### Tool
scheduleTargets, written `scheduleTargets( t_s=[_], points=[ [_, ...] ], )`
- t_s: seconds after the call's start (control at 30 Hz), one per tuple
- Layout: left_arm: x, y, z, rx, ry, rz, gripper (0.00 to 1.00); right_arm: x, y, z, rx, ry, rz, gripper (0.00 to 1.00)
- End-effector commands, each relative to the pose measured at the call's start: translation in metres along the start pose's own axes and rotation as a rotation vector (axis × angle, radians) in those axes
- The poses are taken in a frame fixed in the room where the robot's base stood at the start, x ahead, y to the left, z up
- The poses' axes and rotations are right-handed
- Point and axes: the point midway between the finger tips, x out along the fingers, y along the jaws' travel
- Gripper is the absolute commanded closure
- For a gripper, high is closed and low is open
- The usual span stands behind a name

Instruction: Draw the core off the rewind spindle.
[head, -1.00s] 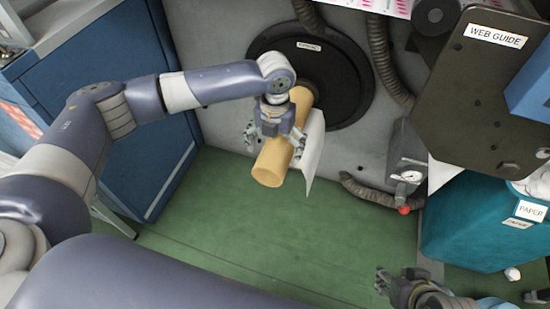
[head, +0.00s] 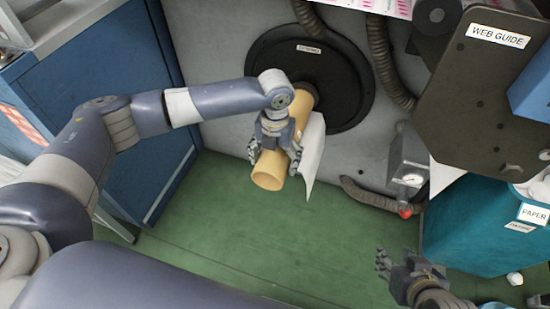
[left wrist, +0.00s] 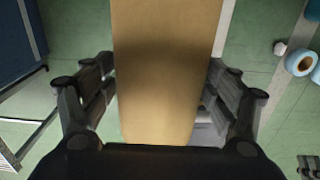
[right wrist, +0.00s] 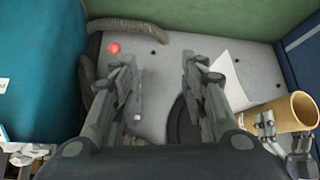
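The tan cardboard core (head: 268,172) sticks out from the rewind spindle at the black round flange (head: 345,85), with a white paper tail hanging beside it. My left gripper (head: 274,160) is over the core, with a finger on each side. In the left wrist view the core (left wrist: 165,70) runs between the fingers, and small gaps show beside it. The core's open end (right wrist: 303,108) shows in the right wrist view. My right gripper (right wrist: 160,75) is open and empty; in the head view it is low at the right (head: 395,268). The spindle inside the core is hidden.
A blue cabinet (head: 110,110) stands on the left. A web guide plate (head: 490,100) and a teal paper bin (head: 480,225) are on the right. Hoses and a gauge box with a red knob (head: 405,213) line the machine wall. The green floor (head: 250,235) is clear below the core.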

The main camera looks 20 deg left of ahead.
Motion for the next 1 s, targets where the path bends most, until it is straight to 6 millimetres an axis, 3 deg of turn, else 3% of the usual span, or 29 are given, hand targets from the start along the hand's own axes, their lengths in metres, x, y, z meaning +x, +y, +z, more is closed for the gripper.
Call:
scheduleTargets(
  t_s=[0.03,0.13,0.17,1.0],
  points=[
    [0.0,0.0,0.0,0.0,0.0,0.0,0.42,0.0,0.0,0.0,0.0,0.0,0.0,0.6],
    [0.0,0.0,0.0,0.0,0.0,0.0,0.65,0.0,0.0,0.0,0.0,0.0,0.0,0.6],
    [0.0,0.0,0.0,0.0,0.0,0.0,0.67,0.0,0.0,0.0,0.0,0.0,0.0,0.6],
    [-0.001,0.0,0.0,0.0,-0.001,0.0,0.67,-0.003,0.002,0.013,0.002,-0.06,0.004,0.6]
  ],
)
